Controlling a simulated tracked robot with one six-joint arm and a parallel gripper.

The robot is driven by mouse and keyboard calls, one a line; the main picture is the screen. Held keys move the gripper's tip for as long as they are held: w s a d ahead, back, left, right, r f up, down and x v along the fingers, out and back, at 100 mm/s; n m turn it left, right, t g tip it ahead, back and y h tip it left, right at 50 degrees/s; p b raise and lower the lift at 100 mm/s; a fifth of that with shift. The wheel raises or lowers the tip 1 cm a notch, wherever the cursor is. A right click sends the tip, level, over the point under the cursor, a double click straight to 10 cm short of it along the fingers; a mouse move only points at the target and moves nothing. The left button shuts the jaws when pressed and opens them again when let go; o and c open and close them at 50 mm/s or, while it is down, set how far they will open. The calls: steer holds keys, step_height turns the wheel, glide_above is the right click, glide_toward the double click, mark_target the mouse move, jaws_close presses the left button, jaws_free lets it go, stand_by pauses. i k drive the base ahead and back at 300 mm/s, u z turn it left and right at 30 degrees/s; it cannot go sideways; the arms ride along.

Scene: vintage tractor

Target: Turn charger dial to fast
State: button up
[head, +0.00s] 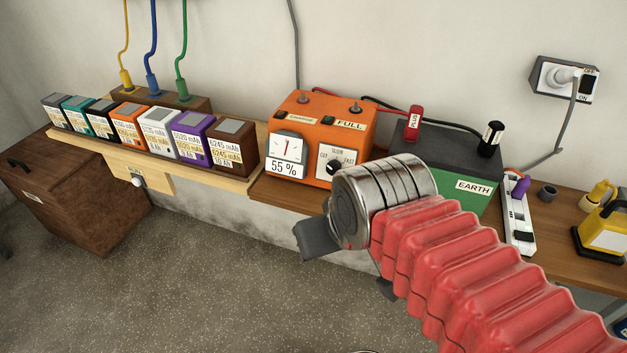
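The orange charger (313,119) stands on the wooden bench against the wall. Its dial (334,167) is a black knob on a white plate, with SLOW above it, FAST at the right and a small, hard-to-read word at the left. I cannot tell for sure where the knob points. A display on the charger reads 55 %, below a needle gauge. My gripper (320,240) is below and in front of the charger, apart from the dial. A dark finger shows at its left; the wrist hides much of the rest, so its opening is unclear.
Several labelled batteries (193,137) stand in a row on a shelf at the left. A green and dark grey EARTH battery (456,178) with red and black clamps is right of the charger. A power strip (517,216) lies farther right. Open floor lies before the bench.

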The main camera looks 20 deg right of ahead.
mark_target(333, 166)
steer(key=u, duration=0.6)
steer(key=k, duration=0.85)
steer(key=u, duration=0.6)
steer(key=i, duration=1.65)
steer(key=z, duration=1.2)
steer(key=i, duration=0.65)
steer(key=z, duration=0.45)
